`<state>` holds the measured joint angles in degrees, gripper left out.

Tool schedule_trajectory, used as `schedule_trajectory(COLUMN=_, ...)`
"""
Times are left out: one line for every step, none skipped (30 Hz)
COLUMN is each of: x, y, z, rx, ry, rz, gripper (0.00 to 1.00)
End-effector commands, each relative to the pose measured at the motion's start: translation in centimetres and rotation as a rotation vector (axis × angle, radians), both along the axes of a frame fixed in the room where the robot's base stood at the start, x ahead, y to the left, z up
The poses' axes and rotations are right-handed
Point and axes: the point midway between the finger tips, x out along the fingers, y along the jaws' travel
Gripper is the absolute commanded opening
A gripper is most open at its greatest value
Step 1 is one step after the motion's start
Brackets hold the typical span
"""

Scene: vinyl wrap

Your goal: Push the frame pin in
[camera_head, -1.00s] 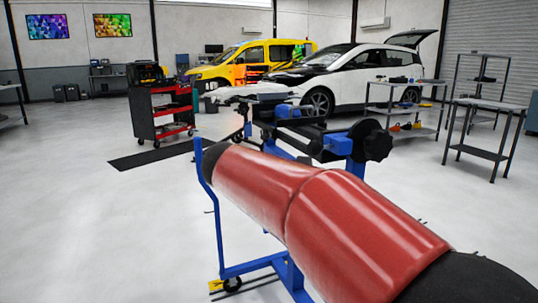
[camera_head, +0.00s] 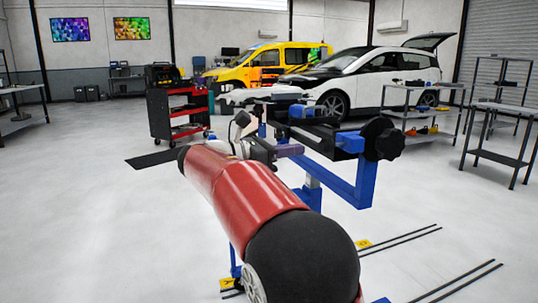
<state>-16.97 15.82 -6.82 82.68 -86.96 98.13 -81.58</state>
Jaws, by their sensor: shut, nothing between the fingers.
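The blue and black frame stand (camera_head: 362,178) is ahead of me, with a large black knob (camera_head: 382,139) at its right end. A small purplish bar (camera_head: 290,150) is at its near left side; I cannot tell whether this is the frame pin. My red arm reaches forward, and my gripper (camera_head: 270,150) is at its far end, close to the purplish bar. My gripper is shut and empty. It is small and partly hidden by the arm, so I cannot tell whether it touches the bar.
A red and black tool cart (camera_head: 178,112) stands behind on the left, near a black floor mat (camera_head: 152,159). A yellow van (camera_head: 262,65) and a white car (camera_head: 365,75) are at the back. Metal shelves (camera_head: 500,125) stand right. Floor at left is open.

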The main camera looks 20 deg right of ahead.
Motion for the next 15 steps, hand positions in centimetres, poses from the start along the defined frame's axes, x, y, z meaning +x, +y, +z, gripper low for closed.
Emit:
schedule_trajectory(x=-0.1, y=-1.1, z=0.0, rx=0.0, ry=-0.001, rz=-0.004, gripper=0.0)
schedule_trajectory(x=0.0, y=-1.6, z=0.0, rx=0.001, ry=-0.001, rz=-0.003, gripper=0.0)
schedule_trajectory(x=0.0, y=-2.2, z=0.0, rx=0.001, ry=-0.001, rz=-0.003, gripper=0.0)
schedule_trajectory(x=0.0, y=-2.6, z=0.0, rx=0.001, ry=-0.001, rz=-0.002, gripper=0.0)
schedule_trajectory(x=0.0, y=-3.0, z=0.0, rx=0.001, ry=-0.001, rz=-0.002, gripper=0.0)
schedule_trajectory(x=0.0, y=-3.5, z=0.0, rx=0.001, ry=-0.001, rz=-0.002, gripper=0.0)
schedule_trajectory(x=0.1, y=-3.7, z=0.0, rx=0.001, ry=-0.001, rz=-0.001, gripper=0.0)
schedule_trajectory(x=0.1, y=-4.0, z=0.0, rx=0.001, ry=-0.001, rz=0.0, gripper=0.0)
schedule_trajectory(x=0.1, y=-4.2, z=0.0, rx=0.001, ry=-0.001, rz=0.0, gripper=0.0)
schedule_trajectory(x=0.1, y=-4.4, z=0.0, rx=0.001, ry=-0.001, rz=0.0, gripper=0.0)
schedule_trajectory(x=0.1, y=-4.5, z=0.0, rx=0.0, ry=-0.001, rz=0.0, gripper=0.0)
schedule_trajectory(x=0.1, y=-4.6, z=0.0, rx=0.0, ry=-0.001, rz=0.0, gripper=0.0)
schedule_trajectory(x=0.1, y=-4.7, z=0.0, rx=0.0, ry=-0.001, rz=0.0, gripper=0.0)
schedule_trajectory(x=0.1, y=-4.7, z=0.0, rx=0.0, ry=-0.001, rz=0.0, gripper=0.0)
schedule_trajectory(x=0.1, y=-4.7, z=0.0, rx=0.0, ry=-0.001, rz=0.0, gripper=0.0)
